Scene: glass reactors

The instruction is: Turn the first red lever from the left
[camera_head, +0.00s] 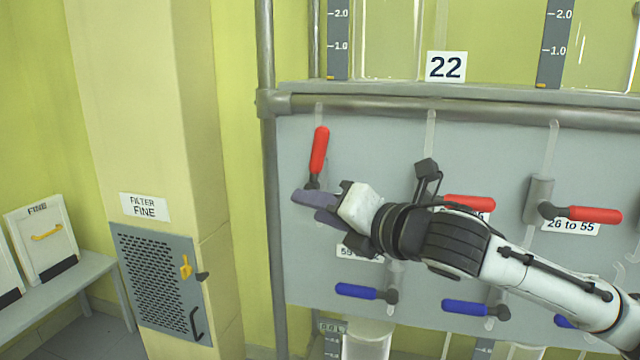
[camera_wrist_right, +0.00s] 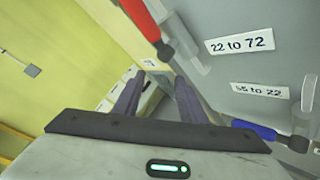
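The first red lever from the left (camera_head: 319,150) points nearly straight up from its dark pivot on the grey panel. It also shows at the top of the right wrist view (camera_wrist_right: 142,18). My right gripper (camera_head: 310,204) is at the panel, just below the red handle and close to the pivot. Its two purple fingers (camera_wrist_right: 158,85) are apart with nothing between them. The red handle is outside the fingers. I cannot tell whether the gripper touches the pivot. My left gripper is not in view.
Two more red levers, a middle one (camera_head: 468,203) and a right one (camera_head: 595,214), lie level, pointing right. Blue levers (camera_head: 357,291) sit lower on the grey panel (camera_head: 375,150). A metal post (camera_head: 268,200) stands left of the panel. A filter box (camera_head: 160,275) is farther left.

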